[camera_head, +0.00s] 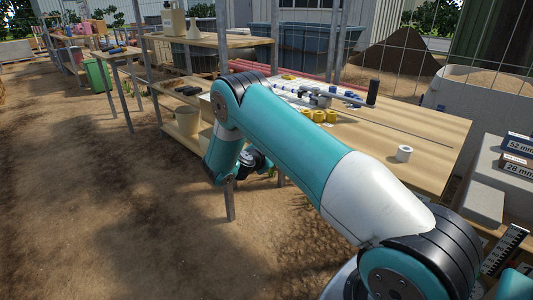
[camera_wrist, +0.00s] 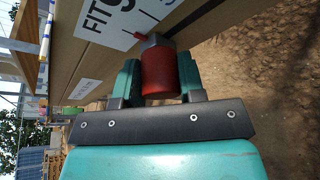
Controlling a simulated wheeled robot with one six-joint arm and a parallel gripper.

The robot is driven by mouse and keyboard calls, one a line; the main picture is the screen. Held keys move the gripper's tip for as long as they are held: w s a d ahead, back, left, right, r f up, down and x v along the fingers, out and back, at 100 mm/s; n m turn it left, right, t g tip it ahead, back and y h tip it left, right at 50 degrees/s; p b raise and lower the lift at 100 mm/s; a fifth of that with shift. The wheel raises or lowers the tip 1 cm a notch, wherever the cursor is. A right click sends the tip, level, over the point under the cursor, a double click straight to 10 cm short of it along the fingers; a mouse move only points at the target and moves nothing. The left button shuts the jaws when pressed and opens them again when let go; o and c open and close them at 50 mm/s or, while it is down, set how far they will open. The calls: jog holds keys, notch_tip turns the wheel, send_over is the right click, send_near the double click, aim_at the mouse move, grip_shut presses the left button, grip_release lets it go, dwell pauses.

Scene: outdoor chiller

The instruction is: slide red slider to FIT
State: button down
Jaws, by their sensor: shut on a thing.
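The red slider (camera_wrist: 159,72) is a red cylindrical knob with a grey part at its far end, in the middle of the wrist view. My gripper (camera_wrist: 160,80) is shut on it, with one teal finger on each side. A white plate (camera_wrist: 105,30) with the letters FIT and dark lines lies on the brown board (camera_wrist: 70,55), just above and left of the slider. A second, smaller white label (camera_wrist: 83,89) is lower on the board. In the head view my arm hides the slider and the plate.
A beige bucket (camera_head: 188,122) stands on a low shelf. Bare dirt ground (camera_head: 110,210) lies open at the left.

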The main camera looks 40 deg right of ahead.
jog(key=shift+w+d, duration=0.2)
jog(key=shift+d, duration=0.2)
jog(key=shift+r, duration=0.1)
jog(key=c, duration=0.8)
grip_release()
jog(key=shift+w+a, duration=0.1)
jog(key=shift+w, duration=0.05)
jog(key=shift+o, duration=0.3)
jog(key=shift+a, duration=0.55)
jog(key=p+v, duration=0.1)
jog(key=v, duration=1.5)
jog(key=shift+r, duration=0.15)
jog(key=shift+a, duration=0.1)
